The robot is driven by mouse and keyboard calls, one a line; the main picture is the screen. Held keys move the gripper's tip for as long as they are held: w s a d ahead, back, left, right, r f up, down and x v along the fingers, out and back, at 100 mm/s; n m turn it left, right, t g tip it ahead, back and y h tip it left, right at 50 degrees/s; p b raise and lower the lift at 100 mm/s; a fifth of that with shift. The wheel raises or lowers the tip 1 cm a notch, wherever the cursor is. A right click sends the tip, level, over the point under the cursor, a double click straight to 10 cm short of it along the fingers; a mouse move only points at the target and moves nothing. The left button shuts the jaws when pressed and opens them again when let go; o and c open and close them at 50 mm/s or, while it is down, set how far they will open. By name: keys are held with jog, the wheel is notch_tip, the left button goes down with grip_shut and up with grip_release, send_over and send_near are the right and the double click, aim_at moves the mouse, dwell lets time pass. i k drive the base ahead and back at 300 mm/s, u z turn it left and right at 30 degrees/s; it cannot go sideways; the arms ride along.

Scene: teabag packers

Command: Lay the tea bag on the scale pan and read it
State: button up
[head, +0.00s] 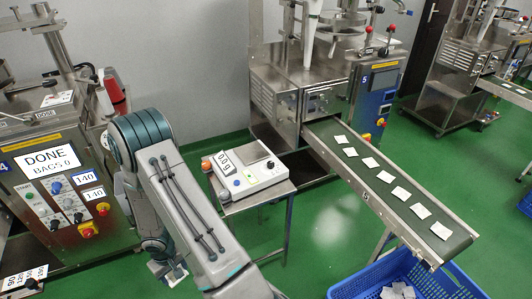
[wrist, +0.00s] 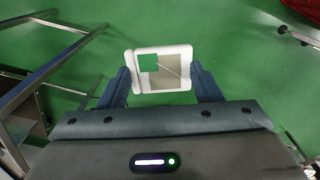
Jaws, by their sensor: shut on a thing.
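In the wrist view a white tea bag (wrist: 172,74) with a green tag and a thin string sits between the two blue fingers of my gripper (wrist: 160,69), which is shut on it. Green floor shows below it. In the head view the white scale (head: 264,179) stands on a small steel table, with its flat metal pan (head: 253,150) bare. Its display (head: 224,162) appears to read 0.0 g.
A conveyor (head: 408,210) with several tea bags slopes down right of the scale to a blue crate (head: 352,287) holding bags. The steel table (head: 283,191) has little bare top. A machine (head: 45,165) marked DONE, BAGS 0 stands left. Steel legs (wrist: 60,92) show in the wrist view.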

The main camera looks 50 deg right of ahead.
aim_at(253, 151)
jog(key=z, duration=1.15)
